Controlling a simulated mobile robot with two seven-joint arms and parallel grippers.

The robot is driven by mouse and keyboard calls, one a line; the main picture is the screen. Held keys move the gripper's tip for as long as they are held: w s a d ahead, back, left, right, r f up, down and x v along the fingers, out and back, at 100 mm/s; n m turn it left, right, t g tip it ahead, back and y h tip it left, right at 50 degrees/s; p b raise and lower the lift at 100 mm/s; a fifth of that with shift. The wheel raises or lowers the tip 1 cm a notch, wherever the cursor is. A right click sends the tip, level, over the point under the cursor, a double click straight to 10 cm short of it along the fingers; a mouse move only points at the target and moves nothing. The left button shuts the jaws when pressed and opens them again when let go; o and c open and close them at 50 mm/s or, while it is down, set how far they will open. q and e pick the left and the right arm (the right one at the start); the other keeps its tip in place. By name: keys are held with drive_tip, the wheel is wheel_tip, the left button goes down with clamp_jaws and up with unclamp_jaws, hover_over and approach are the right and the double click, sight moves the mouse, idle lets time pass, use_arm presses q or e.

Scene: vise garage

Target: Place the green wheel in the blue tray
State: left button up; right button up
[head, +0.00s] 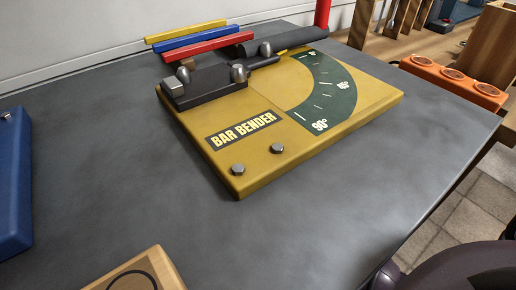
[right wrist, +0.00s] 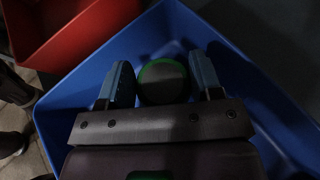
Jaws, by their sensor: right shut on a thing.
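In the right wrist view my right gripper (right wrist: 163,80) is shut on the green wheel (right wrist: 162,64), which shows as a dark round face with a green rim between the two blue-grey fingers. The wheel and fingers are over the inside of the blue tray (right wrist: 75,88), whose walls surround them in the picture. The view is dim, and I cannot tell whether the wheel touches the tray floor. The head view shows neither the wheel nor either gripper.
A red bin (right wrist: 60,30) stands beside the blue tray. In the head view a yellow bar bender (head: 225,160) lies on the grey table (head: 330,225), with coloured bars (head: 195,42) behind it. An orange block (head: 455,82) is at the right. A blue object (head: 12,185) is at the left edge.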

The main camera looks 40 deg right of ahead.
drive_tip(key=shift+s+f, duration=0.1)
drive_tip(key=shift+f, duration=0.8)
drive_tip(key=shift+f+b, duration=0.2)
drive_tip(key=shift+b, duration=0.1)
drive_tip(key=shift+r, duration=0.1)
drive_tip(key=o, duration=1.1)
